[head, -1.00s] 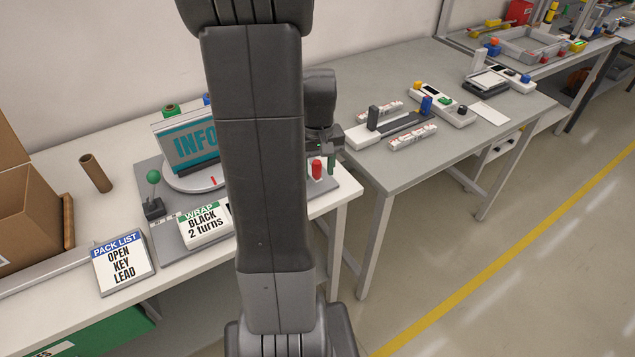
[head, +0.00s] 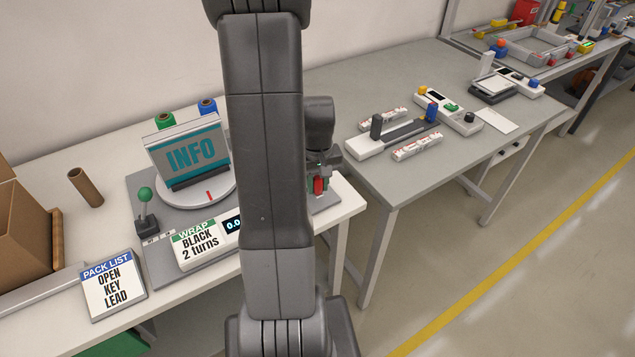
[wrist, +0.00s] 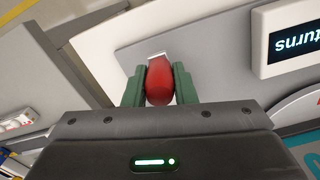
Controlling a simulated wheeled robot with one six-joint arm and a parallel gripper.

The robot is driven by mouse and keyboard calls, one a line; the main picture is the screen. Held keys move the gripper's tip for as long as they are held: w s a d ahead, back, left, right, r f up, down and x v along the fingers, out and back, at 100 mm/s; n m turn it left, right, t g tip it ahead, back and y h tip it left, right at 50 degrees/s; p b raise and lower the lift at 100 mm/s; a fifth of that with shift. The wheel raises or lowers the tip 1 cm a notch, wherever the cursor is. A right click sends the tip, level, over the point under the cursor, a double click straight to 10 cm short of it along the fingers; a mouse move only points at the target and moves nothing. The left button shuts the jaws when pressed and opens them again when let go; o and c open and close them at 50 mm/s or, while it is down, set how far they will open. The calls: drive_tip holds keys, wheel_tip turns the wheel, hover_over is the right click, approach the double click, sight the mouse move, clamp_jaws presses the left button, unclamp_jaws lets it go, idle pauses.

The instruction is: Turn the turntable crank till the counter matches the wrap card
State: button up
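The crank's red knob (wrist: 160,80) is between the two green fingers of my gripper (wrist: 160,86) in the wrist view, with a finger against each side. In the head view the knob (head: 319,185) and gripper (head: 319,183) are at the table's right end, partly behind my arm. The turntable (head: 205,200) carries a grey box with an INFO panel (head: 190,155); a red mark shows on its rim. The wrap card (head: 197,245) reads "BLACK 2 turns". The counter (head: 233,225) shows "0.0", its rest hidden by my arm; in the wrist view it (wrist: 292,38) reads "turns", upside down.
A green-knobbed lever (head: 146,205) stands left of the turntable. Green (head: 165,121) and blue (head: 207,107) spools stand behind it. A pack list card (head: 110,285), a cardboard tube (head: 85,187) and an open carton (head: 25,225) are further left. A grey table (head: 400,185) with devices stands at right.

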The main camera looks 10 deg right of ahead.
clamp_jaws()
drive_tip(key=shift+a, duration=0.1)
